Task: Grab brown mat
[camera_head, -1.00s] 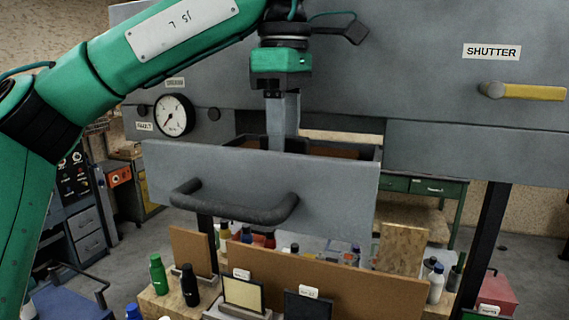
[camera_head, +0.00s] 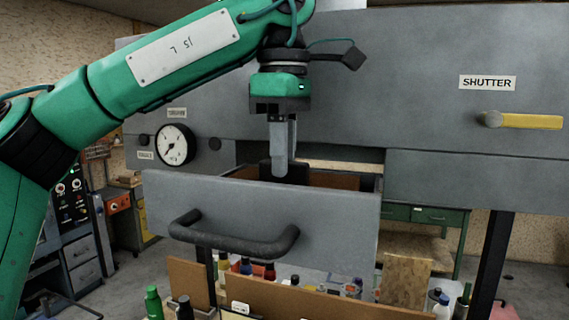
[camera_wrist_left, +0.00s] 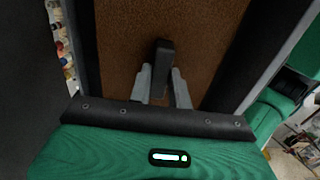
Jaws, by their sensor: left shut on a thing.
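The brown mat (camera_wrist_left: 200,30) fills much of the left wrist view as a flat brown sheet. In the head view, brown (camera_head: 338,180) shows inside the open grey drawer (camera_head: 330,212). My left gripper (camera_head: 281,172) points down at the drawer, its fingertips just above the front panel's top edge. It is shut on a small dark block (camera_wrist_left: 164,60), which also shows beside the fingers in the head view (camera_head: 292,172). I cannot tell whether the block is joined to the mat. My right gripper is out of view.
The drawer's front has a dark bar handle (camera_head: 235,240). The grey machine stands behind, with a gauge (camera_head: 175,144) and a yellow shutter lever (camera_head: 530,121). Below are bottles and brown boards (camera_head: 300,300).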

